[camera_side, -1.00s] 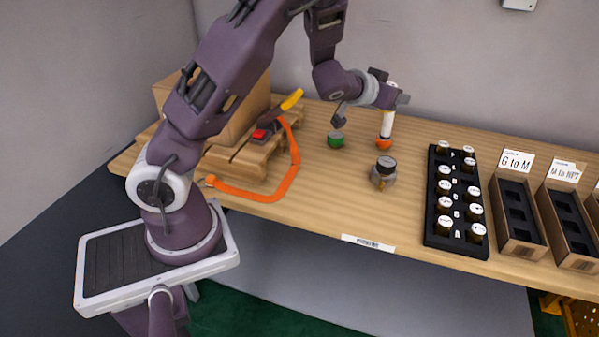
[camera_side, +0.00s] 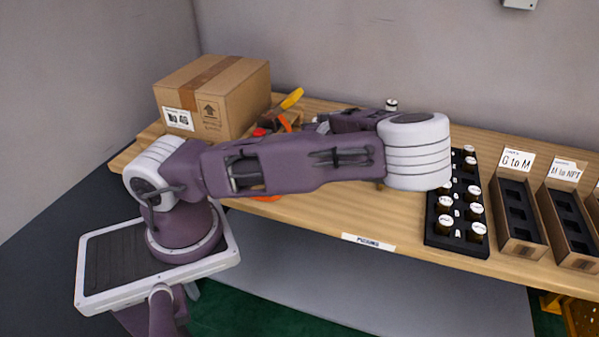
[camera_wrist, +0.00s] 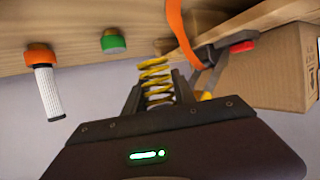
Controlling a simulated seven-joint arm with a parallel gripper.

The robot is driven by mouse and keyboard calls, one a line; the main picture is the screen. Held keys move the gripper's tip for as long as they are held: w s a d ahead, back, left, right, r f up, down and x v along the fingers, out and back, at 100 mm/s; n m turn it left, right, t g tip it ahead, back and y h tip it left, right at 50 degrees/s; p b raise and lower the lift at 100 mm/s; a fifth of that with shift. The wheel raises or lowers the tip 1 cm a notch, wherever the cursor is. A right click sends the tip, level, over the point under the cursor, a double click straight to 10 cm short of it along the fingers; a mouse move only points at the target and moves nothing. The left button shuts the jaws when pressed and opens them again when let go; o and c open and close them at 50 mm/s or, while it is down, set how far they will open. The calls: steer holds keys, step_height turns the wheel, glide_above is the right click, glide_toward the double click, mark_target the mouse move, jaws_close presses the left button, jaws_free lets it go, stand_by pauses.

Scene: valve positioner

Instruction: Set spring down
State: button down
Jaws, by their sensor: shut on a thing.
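My gripper (camera_wrist: 157,92) is shut on the yellow coil spring (camera_wrist: 154,70), seen in the wrist view. The spring sits between the two dark fingers and sticks out beyond their tips. The wooden table (camera_wrist: 80,22) shows past the spring; I cannot tell whether the spring touches it. In the side view, my arm hides the gripper and the spring.
In the wrist view, a green-topped part (camera_wrist: 113,41) and an orange-capped white cylinder (camera_wrist: 48,93) stand left of the spring. An orange strap (camera_wrist: 177,30) and a cardboard box (camera_wrist: 285,68) are right. In the side view, a black vial rack (camera_side: 442,228) and open bins (camera_side: 519,238) stand right.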

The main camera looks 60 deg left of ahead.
steer(key=s+a+n+g, duration=0.2)
steer(key=s+n+g, duration=0.3)
steer(key=s+g, duration=0.1)
step_height(320, 180, down, 9)
steer(key=shift+w+d+f, duration=0.1)
steer(key=shift+d, duration=0.05)
steer(key=shift+f, duration=0.1)
steer(key=c, duration=1)
jaws_free()
steer(key=shift+c, duration=0.2)
